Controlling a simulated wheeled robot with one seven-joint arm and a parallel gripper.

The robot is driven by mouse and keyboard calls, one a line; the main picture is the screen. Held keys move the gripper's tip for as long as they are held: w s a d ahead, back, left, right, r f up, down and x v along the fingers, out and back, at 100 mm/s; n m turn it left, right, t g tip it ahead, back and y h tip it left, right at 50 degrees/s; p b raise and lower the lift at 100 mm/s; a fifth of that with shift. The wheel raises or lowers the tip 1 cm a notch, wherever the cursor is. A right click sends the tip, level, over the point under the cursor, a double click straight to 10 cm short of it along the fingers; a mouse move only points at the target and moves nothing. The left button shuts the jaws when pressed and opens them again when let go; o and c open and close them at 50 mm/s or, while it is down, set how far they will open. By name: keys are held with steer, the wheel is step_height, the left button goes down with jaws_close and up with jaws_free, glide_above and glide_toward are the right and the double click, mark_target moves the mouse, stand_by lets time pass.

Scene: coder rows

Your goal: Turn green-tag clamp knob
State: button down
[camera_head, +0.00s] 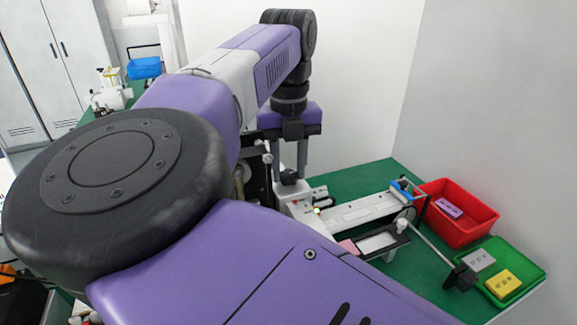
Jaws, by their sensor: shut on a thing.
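My gripper (289,174) points straight down over the white machine on the green bench. Its two grey fingers stand on either side of a small black knob (291,179) on top of the machine's left end, and they are shut on it. A small yellow-green spot (317,211) shows on the machine just right of and below the knob. I cannot tell whether it is the green tag. The white coder machine (352,212) stretches to the right from the knob. My purple arm hides the machine's lower left side.
A red bin (459,233) holds a purple block (448,208). A green tray (524,270) holds a grey block (479,260) and a yellow block (502,281). A thin rod with a black end (460,278) sticks out near them. Walls stand behind and right of the bench.

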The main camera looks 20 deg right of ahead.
mark_target(289, 173)
steer(key=m+p, duration=0.1)
steer(key=m, duration=0.4)
steer(key=shift+r, duration=0.15)
steer(key=m, duration=0.4)
steer(key=shift+m+p, duration=0.3)
steer(key=shift+p, duration=0.05)
steer(key=m+p, duration=0.1)
steer(key=m, duration=0.3)
steer(key=shift+m, duration=0.3)
steer(key=m, duration=0.4)
steer(key=shift+m+p, duration=0.3)
steer(key=shift+m, duration=0.1)
steer(key=c, duration=1)
jaws_free()
steer(key=shift+o, duration=0.2)
steer(key=shift+r+b, duration=0.5)
steer(key=shift+r, duration=3.35)
